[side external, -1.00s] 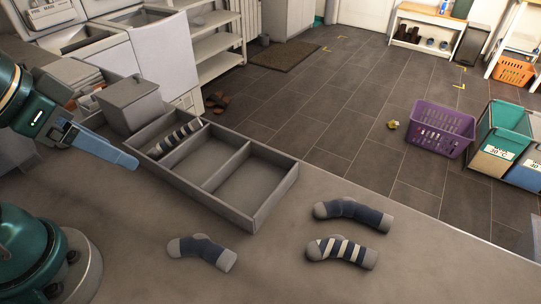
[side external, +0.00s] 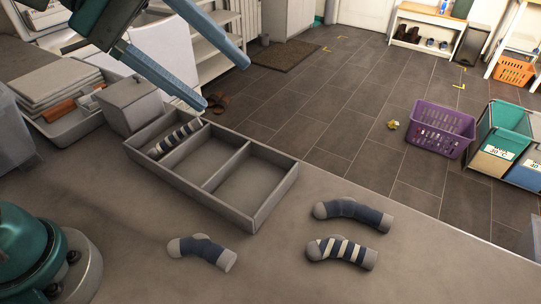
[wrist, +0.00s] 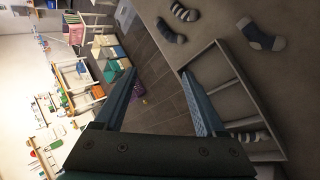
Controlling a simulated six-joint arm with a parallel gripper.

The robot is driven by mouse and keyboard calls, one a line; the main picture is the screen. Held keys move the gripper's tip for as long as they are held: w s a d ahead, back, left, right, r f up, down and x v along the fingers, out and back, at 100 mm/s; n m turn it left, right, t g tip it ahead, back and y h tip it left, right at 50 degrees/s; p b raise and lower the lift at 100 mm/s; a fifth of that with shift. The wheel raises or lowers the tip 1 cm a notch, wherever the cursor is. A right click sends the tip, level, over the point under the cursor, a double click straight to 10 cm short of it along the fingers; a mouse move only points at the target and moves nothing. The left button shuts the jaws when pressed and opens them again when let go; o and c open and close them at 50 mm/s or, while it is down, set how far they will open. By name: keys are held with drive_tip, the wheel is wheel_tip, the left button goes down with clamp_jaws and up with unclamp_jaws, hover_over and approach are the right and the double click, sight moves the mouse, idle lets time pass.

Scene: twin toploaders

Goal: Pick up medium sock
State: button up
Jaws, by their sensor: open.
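Three socks lie on the grey tabletop in the side view. A short plain navy sock with grey ends (side external: 202,251) lies at left. A longer plain navy sock (side external: 352,214) lies at right, with a navy-and-cream striped sock (side external: 342,252) just in front of it. Another striped sock (side external: 180,137) lies in the left compartment of a grey divided tray (side external: 213,203). My gripper (side external: 224,85) is open and empty, raised above and behind the tray, away from every sock. The wrist view shows the short sock (wrist: 263,35) and the tray sock (wrist: 250,136).
A grey lidded box (side external: 131,104) stands at the tray's left end, beside a bin of folded items (side external: 66,97). The tray's other two compartments are empty. The tabletop around the loose socks is clear. A purple basket (side external: 441,130) stands on the floor beyond the table edge.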

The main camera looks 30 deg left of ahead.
drive_tip(key=w+d+n+g+h, duration=0.2)
drive_tip(key=w+d+n+h, duration=0.2)
drive_tip(key=w+d, duration=0.4)
drive_tip(key=n+g+h, duration=0.3)
drive_tip(key=n, duration=0.3)
hover_over(371, 213)
drive_tip(key=a, duration=0.3)
drive_tip(key=f, duration=2.1)
drive_tip(key=shift+d+f, duration=0.15)
drive_tip(key=shift+d, duration=0.05)
drive_tip(key=shift+f, duration=0.85)
drive_tip(key=f, duration=0.1)
drive_tip(key=d+f, duration=0.1)
drive_tip(key=shift+f, duration=0.35)
drive_tip(key=shift+x, duration=0.95)
drive_tip(key=shift+c, duration=0.3)
